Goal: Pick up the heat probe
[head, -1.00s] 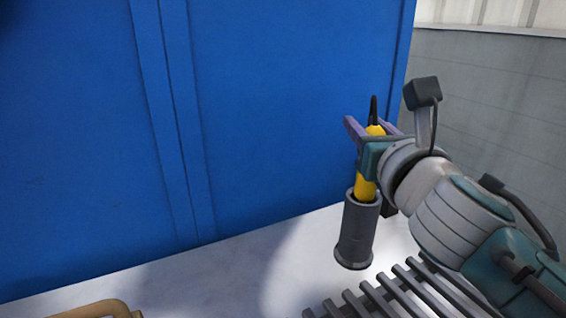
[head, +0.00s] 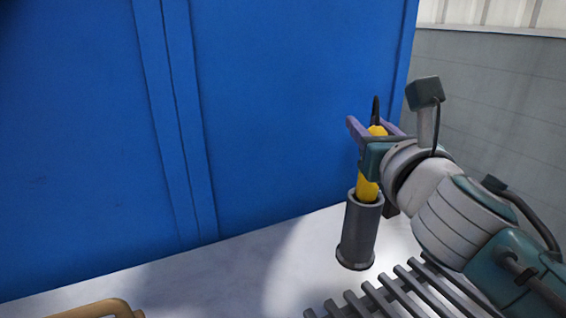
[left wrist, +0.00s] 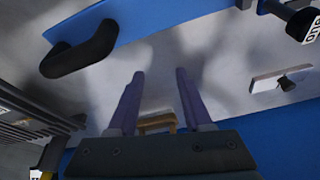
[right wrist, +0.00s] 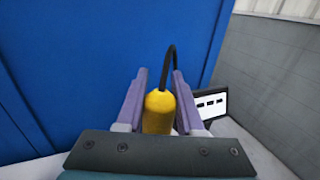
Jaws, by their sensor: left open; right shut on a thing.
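The heat probe (head: 367,188) has a yellow handle with a black cable rising from its top. It stands upright with its lower end inside a dark grey cylindrical holder (head: 358,236) on the light surface. My right gripper (head: 376,129) is shut on the upper part of the yellow handle. In the right wrist view the handle (right wrist: 158,112) sits between the two purple fingers. The probe's tip is hidden in the holder. My left gripper (left wrist: 158,85) is open and empty in the left wrist view; it is not in the head view.
A blue panel (head: 290,110) stands behind the holder, with a grey wall (head: 490,110) to the right. A slatted dark rack (head: 385,297) lies in front of the holder. A tan handle-like piece (head: 100,309) shows at the lower left. The surface left of the holder is clear.

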